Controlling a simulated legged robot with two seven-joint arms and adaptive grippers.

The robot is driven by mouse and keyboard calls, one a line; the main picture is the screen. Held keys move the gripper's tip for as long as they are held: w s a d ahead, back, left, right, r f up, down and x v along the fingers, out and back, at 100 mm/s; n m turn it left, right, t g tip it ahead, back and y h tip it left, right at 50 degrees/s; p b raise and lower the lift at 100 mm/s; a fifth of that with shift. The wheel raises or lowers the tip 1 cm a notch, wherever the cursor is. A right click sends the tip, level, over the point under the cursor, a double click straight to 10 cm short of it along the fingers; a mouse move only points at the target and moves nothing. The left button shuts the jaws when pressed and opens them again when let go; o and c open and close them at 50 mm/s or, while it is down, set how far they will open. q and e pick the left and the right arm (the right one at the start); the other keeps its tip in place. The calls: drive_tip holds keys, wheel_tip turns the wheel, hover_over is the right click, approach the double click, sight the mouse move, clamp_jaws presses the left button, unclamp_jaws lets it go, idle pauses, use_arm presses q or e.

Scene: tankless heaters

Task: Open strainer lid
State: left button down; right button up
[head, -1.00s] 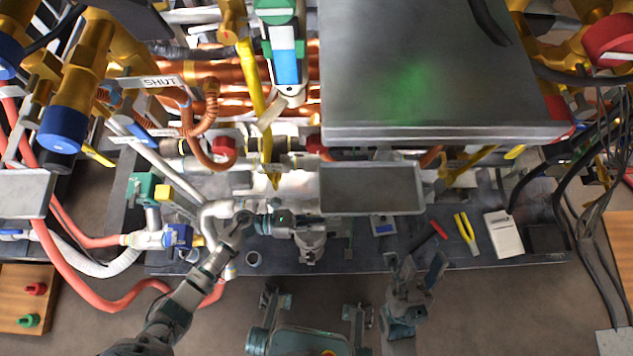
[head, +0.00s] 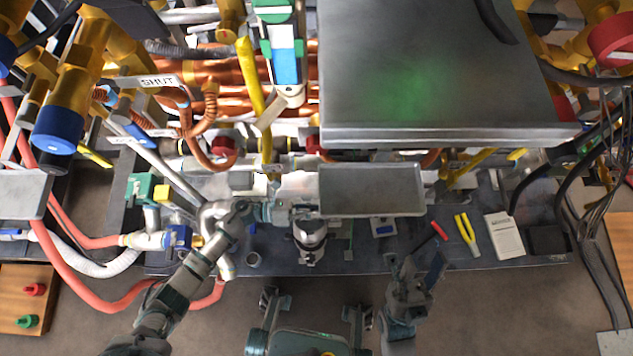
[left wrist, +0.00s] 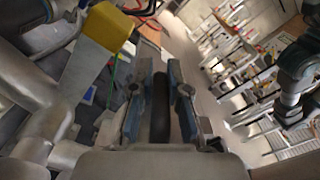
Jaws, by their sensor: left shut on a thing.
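The strainer (head: 310,243) is a pale metal body with a rounded top, standing above the dark bench near its front edge. My left gripper (head: 292,212) is just above and behind the strainer's top in the head view. In the left wrist view, the left gripper (left wrist: 160,112) is shut on a dark rounded piece (left wrist: 160,100) between its two blue-grey fingers. I cannot tell whether this piece is the strainer lid or whether it touches the body. My right gripper (head: 425,265) is open and empty in front of the bench, right of the strainer.
A large grey heater box (head: 430,80) and a grey panel (head: 371,190) overhang the bench behind. Pipes and a yellow-and-green valve (head: 150,188) crowd the left.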

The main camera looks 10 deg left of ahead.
use_arm(q)
drive_tip(key=shift+a+f, duration=0.1)
drive_tip(key=c, duration=1.2)
unclamp_jaws()
drive_tip(key=shift+o, duration=0.2)
drive_tip(key=s+a, duration=0.2)
drive_tip(key=a, duration=1)
drive_tip(key=shift+s, duration=0.15)
drive_tip(key=shift+d, duration=0.1)
